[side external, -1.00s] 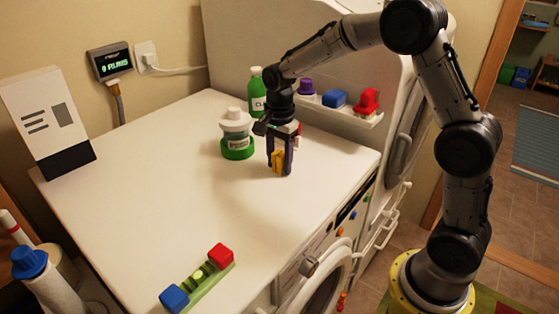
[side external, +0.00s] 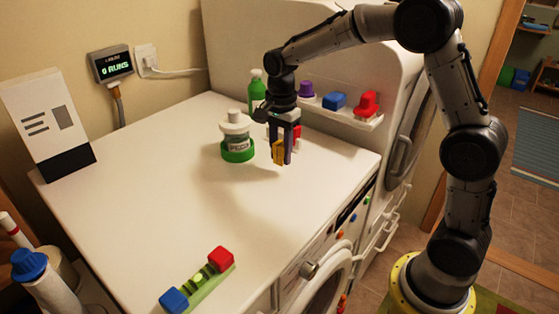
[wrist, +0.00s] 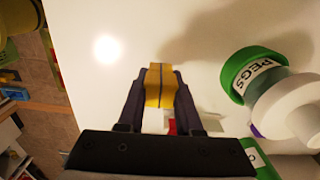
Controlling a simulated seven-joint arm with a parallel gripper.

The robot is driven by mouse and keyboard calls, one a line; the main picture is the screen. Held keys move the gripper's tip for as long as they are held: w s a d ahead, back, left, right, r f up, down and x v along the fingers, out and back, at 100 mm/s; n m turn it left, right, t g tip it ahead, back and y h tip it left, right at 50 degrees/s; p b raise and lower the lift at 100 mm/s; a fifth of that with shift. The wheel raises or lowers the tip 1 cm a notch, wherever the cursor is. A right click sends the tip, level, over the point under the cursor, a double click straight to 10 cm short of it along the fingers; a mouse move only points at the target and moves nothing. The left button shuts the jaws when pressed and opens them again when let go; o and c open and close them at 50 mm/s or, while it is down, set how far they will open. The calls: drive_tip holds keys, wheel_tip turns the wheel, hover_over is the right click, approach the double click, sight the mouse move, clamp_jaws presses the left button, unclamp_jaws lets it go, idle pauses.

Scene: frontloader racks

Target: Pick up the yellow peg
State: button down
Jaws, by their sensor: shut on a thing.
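The yellow peg (side external: 278,152) is between the fingers of my gripper (side external: 284,155), above the white machine top. In the wrist view the yellow peg (wrist: 160,85) has a dark line along it, and the two dark fingers of my gripper (wrist: 157,93) press on its sides. My gripper is shut on it. In the side view the fingers hide part of the peg.
A jar with a green base, labelled PEGS (wrist: 270,80), stands close to the left of my gripper; it also shows in the side view (side external: 237,145). A green bottle (side external: 257,92) stands behind. A shelf (side external: 355,112) holds purple, blue and red pieces. A green rack (side external: 212,285) with blocks lies in front. The middle is clear.

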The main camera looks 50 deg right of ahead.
drive_tip(key=s+a+r, duration=0.1)
drive_tip(key=s+r, duration=0.8)
drive_tip(key=s, duration=0.4)
drive_tip(key=shift+s+r, duration=0.15)
drive_tip(key=shift+s, duration=0.2)
